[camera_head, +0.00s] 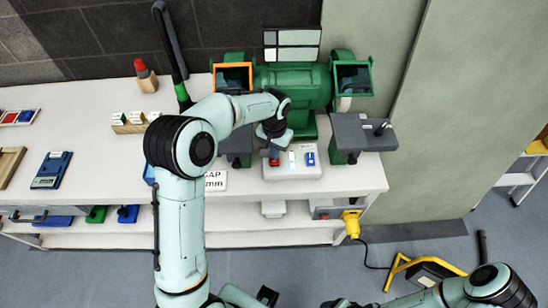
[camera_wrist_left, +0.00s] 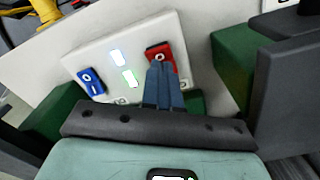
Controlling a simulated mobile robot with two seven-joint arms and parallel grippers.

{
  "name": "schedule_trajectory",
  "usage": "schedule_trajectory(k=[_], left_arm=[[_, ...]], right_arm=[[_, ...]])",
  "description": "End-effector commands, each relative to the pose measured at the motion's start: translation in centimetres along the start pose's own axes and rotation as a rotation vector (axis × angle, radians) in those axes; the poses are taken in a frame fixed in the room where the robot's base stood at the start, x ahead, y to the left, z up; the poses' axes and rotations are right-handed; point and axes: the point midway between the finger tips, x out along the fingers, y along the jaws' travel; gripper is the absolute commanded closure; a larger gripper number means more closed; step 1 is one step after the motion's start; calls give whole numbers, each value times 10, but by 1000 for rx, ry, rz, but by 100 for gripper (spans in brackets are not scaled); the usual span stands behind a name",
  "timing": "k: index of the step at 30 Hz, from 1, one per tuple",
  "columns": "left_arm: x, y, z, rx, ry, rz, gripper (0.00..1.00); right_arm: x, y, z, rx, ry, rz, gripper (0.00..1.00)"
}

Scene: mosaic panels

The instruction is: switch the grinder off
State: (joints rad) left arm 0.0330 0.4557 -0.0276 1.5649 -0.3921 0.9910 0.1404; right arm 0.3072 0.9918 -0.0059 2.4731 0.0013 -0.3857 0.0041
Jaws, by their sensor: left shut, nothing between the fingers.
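The green bench grinder (camera_head: 300,85) stands at the back of the white bench. Its pale switch box (camera_head: 292,172) is in front of it. A red switch (camera_wrist_left: 160,50) marked O is on the right of the box in the left wrist view, and a blue switch (camera_wrist_left: 92,82) marked O and I is on the left. Two small lit panels (camera_wrist_left: 124,66) glow between them. My left gripper (camera_wrist_left: 160,70) is shut and empty, its tips at the lower part of the red switch. I cannot tell whether they press it. My right gripper is not in view.
A dark grey tool rest (camera_head: 362,132) stands right of the box. A dark hose (camera_head: 172,45) rises left of the grinder. A wooden block (camera_head: 130,122) and blue device (camera_head: 51,170) lie further left. A yellow plug (camera_head: 351,222) hangs at the bench front.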

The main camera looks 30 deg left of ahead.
Motion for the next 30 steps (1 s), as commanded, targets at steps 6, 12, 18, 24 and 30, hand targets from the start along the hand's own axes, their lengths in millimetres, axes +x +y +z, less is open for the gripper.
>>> schedule_trajectory(k=[6, 12, 18, 24, 30], left_arm=[[4, 0, 0, 0, 0, 0, 100], [7, 0, 0, 0, 0, 0, 100], [10, 0, 0, 0, 0, 0, 100], [13, 0, 0, 0, 0, 0, 100], [16, 0, 0, 0, 0, 0, 100]], right_arm=[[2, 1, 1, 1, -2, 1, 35], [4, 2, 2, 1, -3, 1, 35], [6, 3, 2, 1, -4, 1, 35], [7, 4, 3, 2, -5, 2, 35], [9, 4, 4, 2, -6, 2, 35]])
